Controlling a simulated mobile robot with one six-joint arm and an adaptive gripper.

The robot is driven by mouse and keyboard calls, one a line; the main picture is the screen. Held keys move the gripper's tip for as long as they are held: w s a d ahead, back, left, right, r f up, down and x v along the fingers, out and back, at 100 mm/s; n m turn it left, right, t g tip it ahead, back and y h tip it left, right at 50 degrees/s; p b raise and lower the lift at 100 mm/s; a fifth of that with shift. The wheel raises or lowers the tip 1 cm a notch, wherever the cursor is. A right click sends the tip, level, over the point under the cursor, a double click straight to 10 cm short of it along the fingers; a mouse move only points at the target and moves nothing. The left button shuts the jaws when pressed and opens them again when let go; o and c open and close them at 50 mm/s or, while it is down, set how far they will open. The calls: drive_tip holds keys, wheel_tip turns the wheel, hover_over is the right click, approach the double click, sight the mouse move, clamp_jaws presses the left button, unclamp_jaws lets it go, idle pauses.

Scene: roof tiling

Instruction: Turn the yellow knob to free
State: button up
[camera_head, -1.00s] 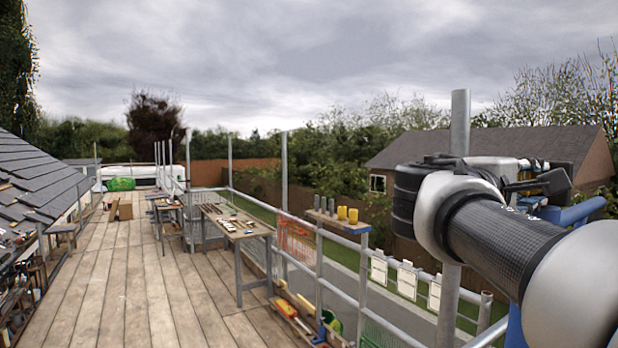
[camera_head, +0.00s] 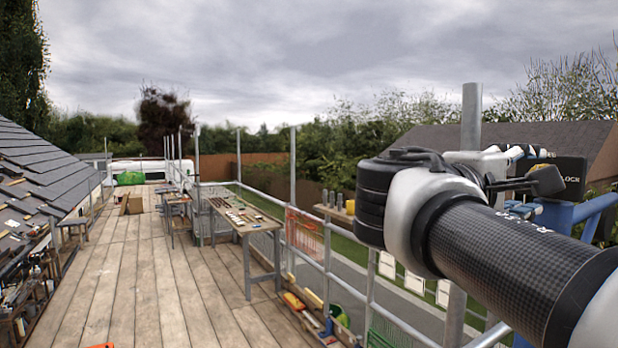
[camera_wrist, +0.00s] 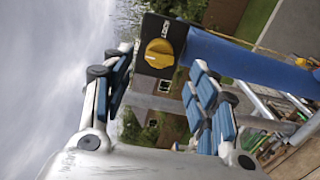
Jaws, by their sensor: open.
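The yellow knob (camera_wrist: 159,53) sits on a small black plate (camera_wrist: 151,31) in the wrist view, fixed beside a blue tube (camera_wrist: 238,66). White marks show on the plate around the knob, too small to read there; I cannot tell its setting. In the head view the black plate (camera_head: 571,178) carries white lettering ending in "LOCK", and the knob does not show. My gripper (camera_wrist: 160,78) is open and empty, its blue-padded fingers spread to either side below the knob. It appears apart from the knob. In the head view my gripper (camera_head: 528,170) is near the plate, partly hidden.
A blue frame (camera_head: 592,205) supports the plate. A steel scaffold pole (camera_head: 471,115) stands behind my arm, with guard rails (camera_head: 345,285) below. A workbench (camera_head: 243,222) with small items stands on the plank deck (camera_head: 140,270). The deck's middle is mostly clear.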

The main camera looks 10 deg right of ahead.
drive_tip(key=v, duration=0.5)
drive_tip(key=shift+s+a, duration=0.1)
drive_tip(key=shift+a, duration=0.15)
drive_tip(key=s+f+y+b, duration=0.3)
drive_tip(key=f+y, duration=0.1)
drive_tip(key=f, duration=1.1)
drive_tip(key=s+a+f+m+y+b, duration=0.1)
drive_tip(key=s+a+f+y, duration=0.3)
drive_tip(key=f, duration=0.7)
drive_tip(key=s+a+f+m+g+y+b, duration=0.1)
drive_tip(key=s+a+f+m+y+b, duration=0.1)
drive_tip(key=a+f, duration=0.4)
drive_tip(key=s+a+f+m+g+y+b, duration=0.1)
drive_tip(key=s+a+f+y+b, duration=0.2)
drive_tip(key=f, duration=1.2)
drive_tip(key=s+a+y, duration=0.2)
drive_tip(key=s+y, duration=0.1)
drive_tip(key=shift+a+f+m, duration=0.2)
drive_tip(key=shift+f+m, duration=0.1)
drive_tip(key=shift+s+a+y, duration=0.1)
drive_tip(key=shift+a+y, duration=0.05)
drive_tip(key=shift+y, duration=0.15)
drive_tip(key=shift+c, duration=0.2)
